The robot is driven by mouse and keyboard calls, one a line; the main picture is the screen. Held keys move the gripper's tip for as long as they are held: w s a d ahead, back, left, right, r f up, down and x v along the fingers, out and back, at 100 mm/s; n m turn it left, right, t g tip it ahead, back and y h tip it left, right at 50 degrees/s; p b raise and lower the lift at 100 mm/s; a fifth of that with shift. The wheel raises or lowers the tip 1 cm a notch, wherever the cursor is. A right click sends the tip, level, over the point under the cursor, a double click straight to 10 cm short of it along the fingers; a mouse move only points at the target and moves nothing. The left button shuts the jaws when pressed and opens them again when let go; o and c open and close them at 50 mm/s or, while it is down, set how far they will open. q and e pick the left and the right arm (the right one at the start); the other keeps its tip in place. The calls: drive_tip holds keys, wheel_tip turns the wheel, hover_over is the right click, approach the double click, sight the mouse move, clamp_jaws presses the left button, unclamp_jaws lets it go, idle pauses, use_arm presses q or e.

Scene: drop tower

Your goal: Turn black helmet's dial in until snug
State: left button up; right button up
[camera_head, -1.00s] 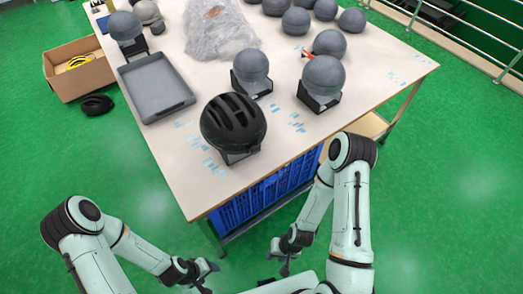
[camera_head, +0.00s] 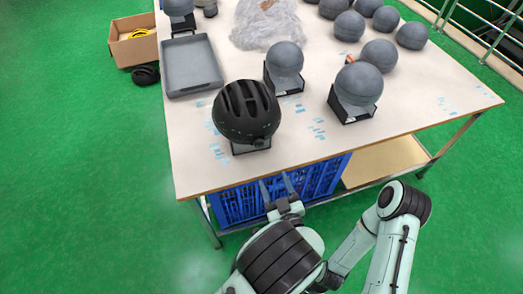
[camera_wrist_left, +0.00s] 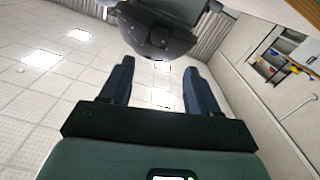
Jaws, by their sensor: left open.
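The black helmet (camera_head: 246,111) sits on a stand at the table's near left part in the head view. Its vents face up, and I cannot make out its dial. My left gripper (camera_head: 276,184) is open and empty in front of the table's near edge, apart from the helmet. In the left wrist view its two fingers (camera_wrist_left: 160,78) are spread, with a dark rounded form, apparently the helmet (camera_wrist_left: 155,32), beyond them. My right arm comes in at the lower right. Its gripper is mostly hidden behind my left arm.
A grey tray (camera_head: 190,68) lies left of the helmet. Grey balls on black stands (camera_head: 285,60) (camera_head: 357,86) stand to its right. Clear plastic wrap (camera_head: 266,24) lies behind. Blue crates (camera_head: 240,205) sit under the table. A cardboard box (camera_head: 134,48) is on the floor.

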sight(260, 146)
use_arm(q)
drive_tip(key=p+x, duration=0.1)
drive_tip(key=x, duration=0.5)
drive_tip(key=p+x, duration=0.2)
drive_tip(key=x, duration=0.4)
drive_tip(key=shift+w+a+r, duration=0.1)
drive_tip(key=shift+w+r, duration=0.1)
drive_tip(key=shift+w, duration=0.05)
drive_tip(key=shift+w+a+f, duration=0.1)
drive_tip(key=shift+w, duration=0.25)
use_arm(e)
drive_tip(key=w+r, duration=0.1)
drive_tip(key=r, duration=0.1)
drive_tip(key=w+r, duration=0.2)
drive_tip(key=shift+w+r, duration=0.15)
drive_tip(key=shift+r, duration=0.1)
use_arm(q)
drive_tip(key=c, duration=1.1)
drive_tip(key=shift+o, duration=0.2)
use_arm(e)
drive_tip(key=shift+f, duration=0.1)
